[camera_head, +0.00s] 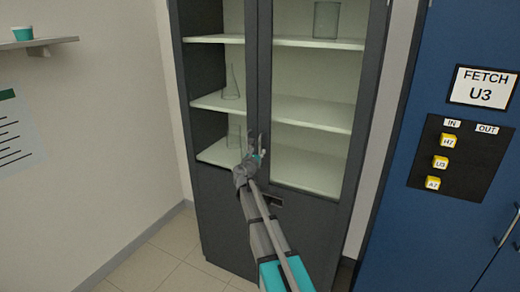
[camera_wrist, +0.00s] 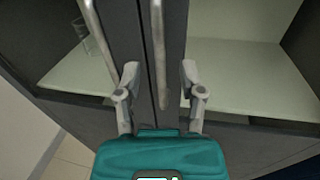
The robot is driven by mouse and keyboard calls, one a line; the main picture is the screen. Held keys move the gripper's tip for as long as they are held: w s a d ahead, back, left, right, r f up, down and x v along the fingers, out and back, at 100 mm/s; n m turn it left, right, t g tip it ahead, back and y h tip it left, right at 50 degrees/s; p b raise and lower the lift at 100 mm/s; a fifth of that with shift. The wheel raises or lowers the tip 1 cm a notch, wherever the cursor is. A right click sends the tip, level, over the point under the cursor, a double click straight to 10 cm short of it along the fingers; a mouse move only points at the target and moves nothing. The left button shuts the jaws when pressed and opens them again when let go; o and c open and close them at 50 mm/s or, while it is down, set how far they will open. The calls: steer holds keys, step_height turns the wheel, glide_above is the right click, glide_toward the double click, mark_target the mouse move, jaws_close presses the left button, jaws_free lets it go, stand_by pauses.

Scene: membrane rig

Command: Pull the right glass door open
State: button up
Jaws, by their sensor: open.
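The right glass door (camera_head: 362,105) of the dark grey cabinet looks closed, beside the left door. In the wrist view, the right door's vertical metal handle (camera_wrist: 159,50) runs down between the two fingers of my gripper (camera_wrist: 160,72). The fingers are open, one on each side of the handle, with gaps visible. Whether they reach far enough to surround it in depth is unclear. The left door's handle (camera_wrist: 101,42) lies outside, left of the left finger. In the head view, my gripper (camera_head: 255,153) is at the lower end of the handles and partly hides them.
Glass vessels stand on the cabinet's white shelves, including a beaker (camera_head: 326,19) at the upper right. A blue panel (camera_head: 395,235) with a button board (camera_head: 463,158) stands right of the cabinet. A wall shelf (camera_head: 40,43) holds a teal cup (camera_head: 23,33). Floor shows at lower left.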

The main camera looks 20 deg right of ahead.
mark_target(260, 149)
steer(key=shift+x, duration=2.15)
jaws_close()
